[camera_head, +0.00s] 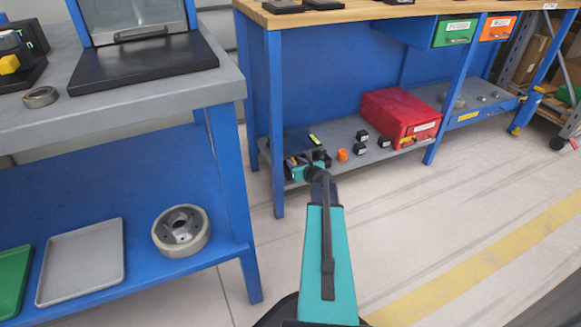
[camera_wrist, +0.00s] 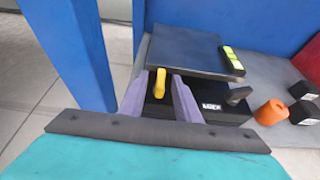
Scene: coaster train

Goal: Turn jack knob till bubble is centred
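A low black jack unit with a dark square plate (camera_wrist: 185,50) on top sits at the left end of the grey lower shelf. A yellow-green level (camera_wrist: 232,58) lies on the plate's right edge; it also shows in the head view (camera_head: 314,140). Its bubble is too small to read. A yellow knob (camera_wrist: 160,83) and a black knob (camera_wrist: 238,95) stick out from the unit's front. My gripper (camera_wrist: 160,76) is open, with its purple fingers on either side of the yellow knob and gaps showing. In the head view my gripper is hard to make out against the unit.
A blue table leg (camera_wrist: 70,50) stands close left of my gripper. An orange piece (camera_wrist: 271,112) and several small black blocks lie to the right on the shelf. A red box (camera_head: 400,115) stands further right. The wooden bench top (camera_head: 350,12) is above; the floor in front is clear.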

